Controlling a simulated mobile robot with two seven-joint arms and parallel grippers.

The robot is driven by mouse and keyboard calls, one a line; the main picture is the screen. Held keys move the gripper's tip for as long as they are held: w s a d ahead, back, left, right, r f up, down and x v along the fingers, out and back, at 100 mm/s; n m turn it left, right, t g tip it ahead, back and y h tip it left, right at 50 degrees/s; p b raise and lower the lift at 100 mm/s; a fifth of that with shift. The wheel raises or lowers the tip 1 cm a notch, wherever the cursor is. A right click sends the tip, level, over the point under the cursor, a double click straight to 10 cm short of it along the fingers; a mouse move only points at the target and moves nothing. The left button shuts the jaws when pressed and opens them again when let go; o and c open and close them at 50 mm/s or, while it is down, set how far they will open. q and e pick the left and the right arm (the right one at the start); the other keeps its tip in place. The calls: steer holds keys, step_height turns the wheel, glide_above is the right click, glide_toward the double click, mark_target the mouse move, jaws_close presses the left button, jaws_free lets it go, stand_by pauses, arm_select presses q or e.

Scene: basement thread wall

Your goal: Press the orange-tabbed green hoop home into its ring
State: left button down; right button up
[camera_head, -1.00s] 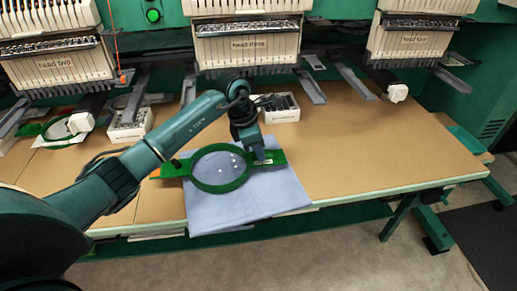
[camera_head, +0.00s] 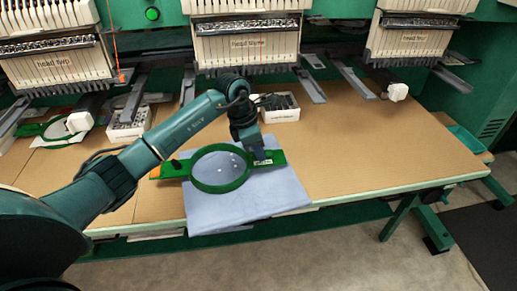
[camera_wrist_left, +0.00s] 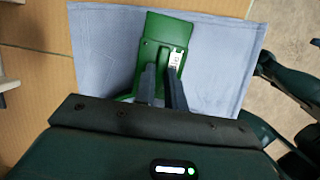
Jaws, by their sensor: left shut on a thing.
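The green hoop (camera_head: 194,179) is a round frame with a flat tab at each side, lying over a blue cloth (camera_head: 240,212) on the table. In the left wrist view, the left gripper's fingers (camera_wrist_left: 163,85) point at the green tab (camera_wrist_left: 165,38), which carries a small white label. A ring under the hoop cannot be told apart, nor whether the hoop is seated. My right gripper is not in view.
Embroidery heads (camera_head: 246,45) hang above the back of the brown table (camera_head: 350,145). A white box (camera_head: 277,108) stands behind my gripper, another (camera_head: 128,122) at the left. Another green hoop (camera_head: 62,131) lies far left. The table's right side is clear.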

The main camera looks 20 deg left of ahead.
arm_select(q)
steer(key=shift+f, duration=0.2)
steer(key=shift+f, duration=0.15)
steer(key=shift+f+b, duration=0.25)
steer(key=shift+b, duration=0.15)
stand_by(1.0)
steer(key=shift+f+b, duration=0.4)
steer(key=shift+b, duration=0.15)
stand_by(0.5)
steer(key=c, duration=1.4)
jaws_free()
